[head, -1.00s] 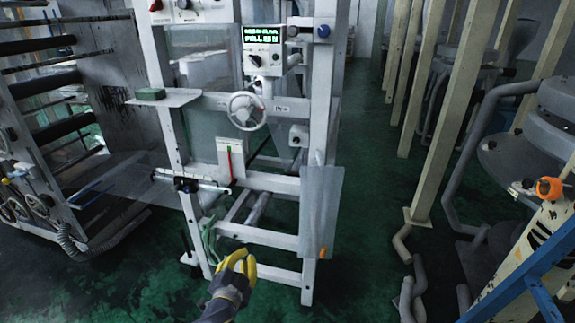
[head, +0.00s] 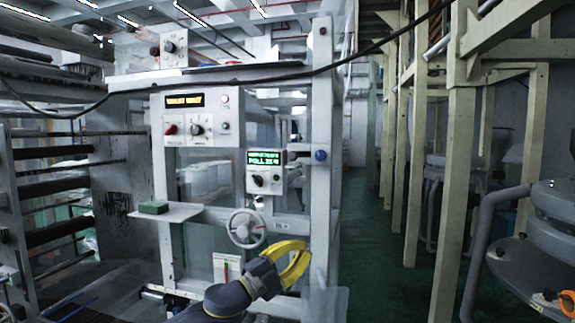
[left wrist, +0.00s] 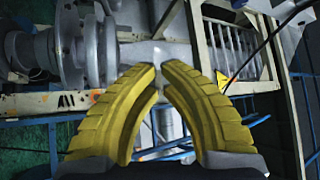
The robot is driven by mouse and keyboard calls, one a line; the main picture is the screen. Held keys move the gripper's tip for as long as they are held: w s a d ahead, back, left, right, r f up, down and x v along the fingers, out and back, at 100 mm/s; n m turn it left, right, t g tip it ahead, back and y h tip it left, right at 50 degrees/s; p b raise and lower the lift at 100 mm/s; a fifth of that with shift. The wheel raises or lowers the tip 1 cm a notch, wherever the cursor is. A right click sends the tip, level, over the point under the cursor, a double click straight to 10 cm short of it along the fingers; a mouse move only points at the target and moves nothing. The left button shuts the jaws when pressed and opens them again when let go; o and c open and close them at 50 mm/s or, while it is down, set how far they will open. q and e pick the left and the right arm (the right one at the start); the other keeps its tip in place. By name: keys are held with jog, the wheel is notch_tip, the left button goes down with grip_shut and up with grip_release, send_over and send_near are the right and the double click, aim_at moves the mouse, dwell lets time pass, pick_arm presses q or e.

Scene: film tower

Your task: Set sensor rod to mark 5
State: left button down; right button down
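A pale horizontal bar (head: 165,292) with dark parts crosses the lower left of the machine frame in the head view. It may be the sensor rod; my left arm and the picture's bottom edge hide much of it, and no mark numbers can be read. My left gripper (head: 304,265), with yellow fingers, is raised before the frame, right of and below the handwheel (head: 246,228). In the left wrist view the gripper (left wrist: 161,68) shows a small gap between its fingertips, with nothing held. My right gripper is not in view.
A control panel (head: 198,118) and a small green-lit display box (head: 264,172) are on the frame. A shelf (head: 180,213) carries a green block (head: 153,207). A dark cable crosses overhead. Pale posts (head: 449,180) stand right of a clear green aisle (head: 375,230).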

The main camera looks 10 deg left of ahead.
pick_arm(q)
jog(key=w+a+r+m+g, duration=0.1)
jog(key=a+r+m+g, duration=0.1)
jog(key=a+r, duration=0.45)
jog(key=w+a+r+m+g+y, duration=0.1)
jog(key=a+r+m+g, duration=0.15)
jog(key=r, duration=0.65)
jog(key=a+r+m+g, duration=0.1)
jog(key=a+r+m, duration=0.1)
jog(key=a+r, duration=0.5)
jog(key=w+a+x, duration=0.1)
jog(key=x, duration=1.3)
jog(key=shift+w+r, duration=0.25)
jog(key=shift+w, duration=0.2)
jog(key=shift+n, duration=0.25)
jog(key=shift+a, duration=0.1)
